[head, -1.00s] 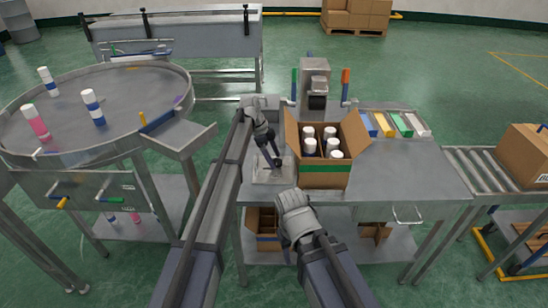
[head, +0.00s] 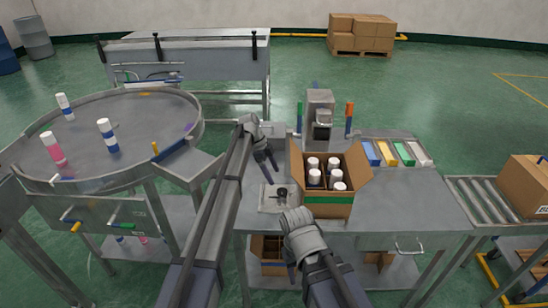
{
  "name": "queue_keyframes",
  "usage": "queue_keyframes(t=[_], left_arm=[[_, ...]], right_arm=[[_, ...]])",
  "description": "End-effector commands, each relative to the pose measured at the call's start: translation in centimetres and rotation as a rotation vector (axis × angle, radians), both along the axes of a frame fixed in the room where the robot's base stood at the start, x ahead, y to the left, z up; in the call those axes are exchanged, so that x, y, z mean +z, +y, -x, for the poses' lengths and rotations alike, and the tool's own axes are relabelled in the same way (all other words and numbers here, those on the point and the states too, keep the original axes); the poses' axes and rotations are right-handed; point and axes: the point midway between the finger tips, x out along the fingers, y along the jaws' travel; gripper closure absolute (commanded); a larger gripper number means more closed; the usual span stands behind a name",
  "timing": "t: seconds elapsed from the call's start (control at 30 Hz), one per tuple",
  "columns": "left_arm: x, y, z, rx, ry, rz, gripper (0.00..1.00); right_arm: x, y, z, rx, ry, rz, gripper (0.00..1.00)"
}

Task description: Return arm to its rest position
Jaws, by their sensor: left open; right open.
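My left gripper (head: 268,170) is open and empty. It hangs above the back left of the workbench (head: 400,205), to the left of the open cardboard box. My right gripper (head: 297,262) is low at the front edge of the bench, in front of the box; its fingers are mostly hidden behind its own wrist. A small dark part (head: 281,193) sits on a light square plate (head: 270,205) on the bench, apart from the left gripper.
The open cardboard box (head: 329,210) holds several white-capped cans. A crimping machine (head: 319,118) stands behind it. A round table (head: 130,125) with several cans is at the left, and a roller conveyor (head: 485,200) with a closed box (head: 525,187) at the right.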

Motion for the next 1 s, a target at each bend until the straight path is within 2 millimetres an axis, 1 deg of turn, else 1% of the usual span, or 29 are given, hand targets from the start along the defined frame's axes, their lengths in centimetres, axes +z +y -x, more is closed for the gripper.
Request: queue_keyframes(t=[0.07,0.13,0.17,0.23,0.27,0.3,0.37,0.4,0.47,0.5,0.6,0.7,1.0], left_arm=[[0.0,0.0,0.0,0.001,0.000,0.000,0.17],[0.0,0.2,0.7,0.023,0.007,-0.007,0.17],[-0.1,0.5,1.3,0.044,0.012,-0.014,0.17],[-0.2,1.3,3.6,0.131,0.035,-0.040,0.17],[-0.3,1.9,5.0,0.184,0.047,-0.056,0.17],[-0.5,2.6,7.0,0.272,0.069,-0.080,0.17],[-0.7,4.0,10.4,0.421,0.101,-0.120,0.17],[-0.9,4.9,12.7,0.531,0.121,-0.147,0.17],[-1.1,6.2,16.0,0.697,0.148,-0.184,0.17],[-1.2,7.1,18.2,0.806,0.164,-0.206,0.17],[-1.4,9.0,22.8,1.061,0.192,-0.248,0.17],[-1.5,10.4,26.5,1.269,0.210,-0.273,0.17],[-1.6,13.5,35.1,1.736,0.226,-0.294,0.17]], right_arm=[[0.0,0.0,0.0,0.000,0.000,0.000,0.50],[0.0,0.0,0.0,0.000,0.000,0.000,0.50],[0.0,0.0,0.0,0.000,0.000,0.000,0.50],[0.0,0.0,0.0,0.000,0.000,0.000,0.50],[0.0,0.0,0.0,0.000,0.000,0.000,0.50],[0.0,0.0,0.0,0.000,0.000,0.000,0.50],[0.0,0.0,0.0,0.000,0.000,0.000,0.50],[0.0,0.0,0.0,0.000,0.000,0.000,0.50],[0.0,0.0,0.0,0.000,0.000,0.000,0.50],[0.0,0.0,0.0,0.000,0.000,0.000,0.50],[0.0,0.0,0.0,0.000,0.000,0.000,0.50],[0.0,0.0,0.0,0.000,0.000,0.000,0.50],[0.0,0.0,0.0,0.000,0.000,0.000,0.50]])
